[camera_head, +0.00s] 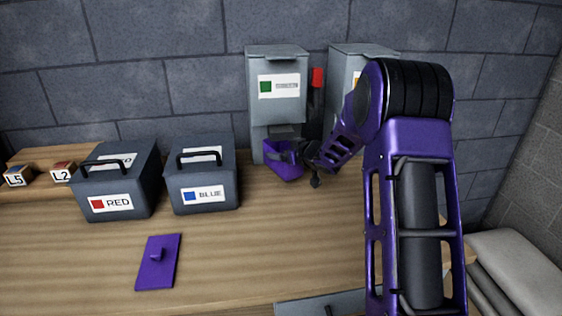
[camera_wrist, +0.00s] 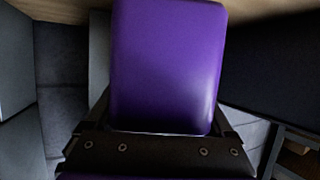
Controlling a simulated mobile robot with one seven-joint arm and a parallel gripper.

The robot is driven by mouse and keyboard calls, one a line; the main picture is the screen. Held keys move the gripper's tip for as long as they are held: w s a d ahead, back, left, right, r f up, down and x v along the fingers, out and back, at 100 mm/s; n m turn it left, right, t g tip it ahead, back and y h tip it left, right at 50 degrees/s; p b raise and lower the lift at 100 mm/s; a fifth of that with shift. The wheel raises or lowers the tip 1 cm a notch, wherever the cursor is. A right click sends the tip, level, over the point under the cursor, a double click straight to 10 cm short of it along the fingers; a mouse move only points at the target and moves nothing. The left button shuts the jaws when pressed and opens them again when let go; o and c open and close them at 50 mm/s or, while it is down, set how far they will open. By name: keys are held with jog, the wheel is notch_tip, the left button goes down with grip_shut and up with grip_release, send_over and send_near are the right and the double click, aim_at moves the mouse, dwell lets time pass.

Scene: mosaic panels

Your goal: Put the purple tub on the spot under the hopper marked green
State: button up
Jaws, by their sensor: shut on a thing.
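The purple tub (camera_head: 283,171) is at the foot of the green-marked hopper (camera_head: 277,105), below its body, in the head view. My gripper (camera_head: 297,156) is shut on the tub from the right side. In the wrist view the tub (camera_wrist: 167,65) fills the middle between my fingers (camera_wrist: 160,132). Whether the tub's base touches the table or hangs just above it I cannot tell. The spot under the hopper is mostly hidden by the tub.
A second hopper (camera_head: 345,62) stands to the right, partly behind my arm, with a red handle (camera_head: 317,78) between the two. Dark bins labelled RED (camera_head: 130,185) and BLUE (camera_head: 205,180) stand left. A purple lid (camera_head: 158,268) lies on the wooden table (camera_head: 230,265).

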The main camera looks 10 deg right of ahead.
aim_at(287, 172)
jog(key=shift+w+a, duration=0.25)
jog(key=shift+w, duration=0.3)
jog(key=shift+s+f+b, duration=0.1)
jog(key=shift+f+b, duration=0.45)
jog(key=shift+f, duration=1.2)
jog(key=shift+f, duration=0.2)
jog(key=o, duration=1.1)
jog(key=shift+r, duration=0.1)
jog(key=shift+r, duration=0.25)
jog(key=p+v, duration=0.1)
jog(key=v, duration=1.1)
